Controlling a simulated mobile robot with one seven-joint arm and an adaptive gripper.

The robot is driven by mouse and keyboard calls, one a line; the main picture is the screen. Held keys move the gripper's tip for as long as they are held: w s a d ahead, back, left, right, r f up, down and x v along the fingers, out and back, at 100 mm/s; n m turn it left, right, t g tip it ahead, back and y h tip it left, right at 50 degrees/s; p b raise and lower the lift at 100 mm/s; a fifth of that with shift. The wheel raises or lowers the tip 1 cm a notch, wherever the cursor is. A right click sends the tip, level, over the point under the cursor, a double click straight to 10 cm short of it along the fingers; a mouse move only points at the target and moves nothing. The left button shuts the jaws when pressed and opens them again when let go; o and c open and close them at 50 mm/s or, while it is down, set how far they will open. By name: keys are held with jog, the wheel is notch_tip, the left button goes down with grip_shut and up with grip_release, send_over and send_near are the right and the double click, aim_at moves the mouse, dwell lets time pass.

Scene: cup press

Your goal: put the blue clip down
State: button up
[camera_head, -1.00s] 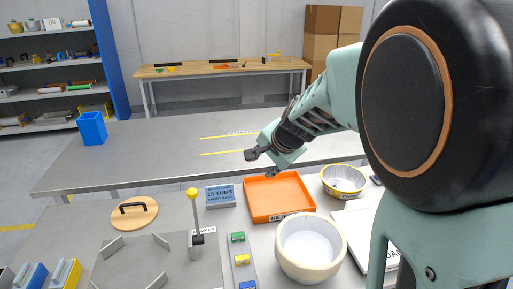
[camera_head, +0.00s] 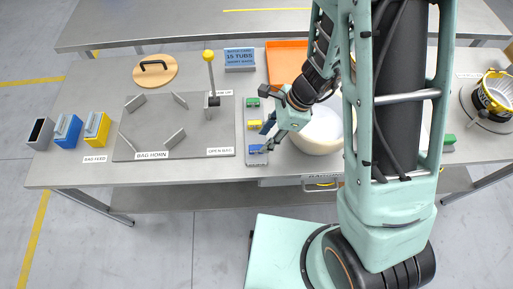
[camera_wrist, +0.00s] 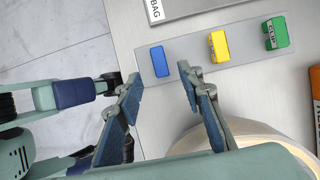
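The blue clip (camera_wrist: 160,61) lies on a grey strip (camera_wrist: 190,57) on the table, at the strip's end nearest the bag label, in the wrist view. My gripper (camera_wrist: 163,82) is open and empty, its two fingers spread with the clip just beyond and between the tips. No contact with the clip shows. In the head view my gripper (camera_head: 262,137) hangs over the strip's near end and partly hides the clip. A yellow clip (camera_wrist: 219,46) and a green clip (camera_wrist: 275,33) lie in line on the same strip.
A cream round tub (camera_head: 322,135) stands right beside my gripper. An orange tray (camera_head: 285,60) lies behind. The bag horn plate (camera_head: 150,125) and a yellow-knobbed lever (camera_head: 210,75) are on the left. The table's front edge is close.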

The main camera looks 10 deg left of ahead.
aim_at(258, 147)
jog(key=x, duration=0.5)
jog(key=shift+b, duration=0.35)
jog(key=shift+r, duration=0.1)
jog(key=shift+c, duration=0.2)
grip_shut()
